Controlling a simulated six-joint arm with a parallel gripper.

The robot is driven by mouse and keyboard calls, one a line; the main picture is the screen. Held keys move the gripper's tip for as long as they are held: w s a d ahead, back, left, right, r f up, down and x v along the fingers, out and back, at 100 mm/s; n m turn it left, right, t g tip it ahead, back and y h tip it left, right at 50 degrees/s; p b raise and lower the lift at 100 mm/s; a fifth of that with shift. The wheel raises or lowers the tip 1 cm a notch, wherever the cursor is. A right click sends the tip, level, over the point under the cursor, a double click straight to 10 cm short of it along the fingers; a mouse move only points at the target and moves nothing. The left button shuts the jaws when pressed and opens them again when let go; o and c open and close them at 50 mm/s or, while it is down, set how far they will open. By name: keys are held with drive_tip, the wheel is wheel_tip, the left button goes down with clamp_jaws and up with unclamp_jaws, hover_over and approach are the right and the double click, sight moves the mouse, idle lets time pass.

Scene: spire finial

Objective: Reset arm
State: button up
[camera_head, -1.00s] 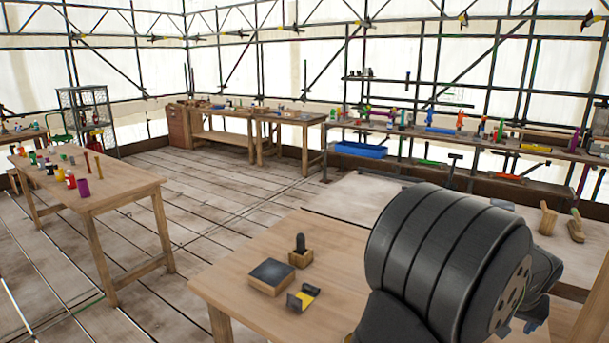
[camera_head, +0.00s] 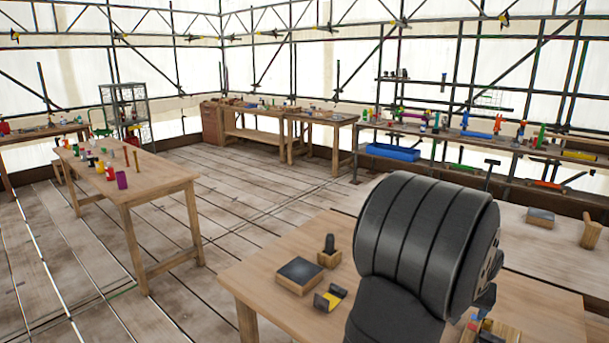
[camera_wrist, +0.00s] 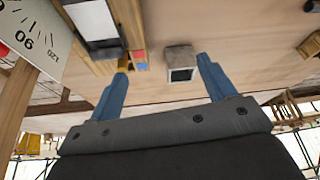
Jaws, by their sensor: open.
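My gripper (camera_wrist: 158,78) shows in the wrist view with two blue fingers spread wide apart and nothing between them. In the head view only a bit of blue (camera_head: 484,298) shows below my dark arm, which hides much of the near wooden table (camera_head: 265,262). In the wrist view a small grey block with a dark square face (camera_wrist: 181,66) appears beyond the gap between the fingers, apart from them.
On the near table are a dark-topped block (camera_head: 298,273), a black peg in a wooden holder (camera_head: 329,254) and a yellow-and-black piece (camera_head: 330,298). A numbered dial board (camera_wrist: 32,38) is left in the wrist view. Floor (camera_head: 195,290) lies open between tables.

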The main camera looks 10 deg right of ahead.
drive_tip(key=w+a+f+n, duration=0.1)
drive_tip(key=w+a, duration=0.4)
drive_tip(key=a, duration=0.3)
drive_tip(key=w+a+f+n+y, duration=0.1)
drive_tip(key=w+a+f, duration=0.1)
drive_tip(key=w+a, duration=0.3)
drive_tip(key=a, duration=0.4)
drive_tip(key=shift+w+a+f+n+t, duration=0.2)
drive_tip(key=shift+w+f+n+t, duration=0.05)
drive_tip(key=shift+w+n+t, duration=0.1)
drive_tip(key=o, duration=0.5)
drive_tip(key=s+d+r+m, duration=0.1)
drive_tip(key=s+d+r, duration=0.2)
drive_tip(key=s+d, duration=0.4)
drive_tip(key=s+d+r+m, duration=0.25)
drive_tip(key=s+d, duration=0.25)
drive_tip(key=d, duration=0.3)
drive_tip(key=s+d+r+m+g+h, duration=0.1)
drive_tip(key=s+d+r, duration=0.3)
drive_tip(key=s, duration=0.5)
drive_tip(key=s+d+r+h, duration=0.1)
drive_tip(key=s+d+r, duration=0.1)
drive_tip(key=s+d, duration=0.6)
drive_tip(key=f, duration=0.6)
drive_tip(key=w+d+f, duration=0.1)
drive_tip(key=f, duration=0.1)
drive_tip(key=shift+f, duration=0.4)
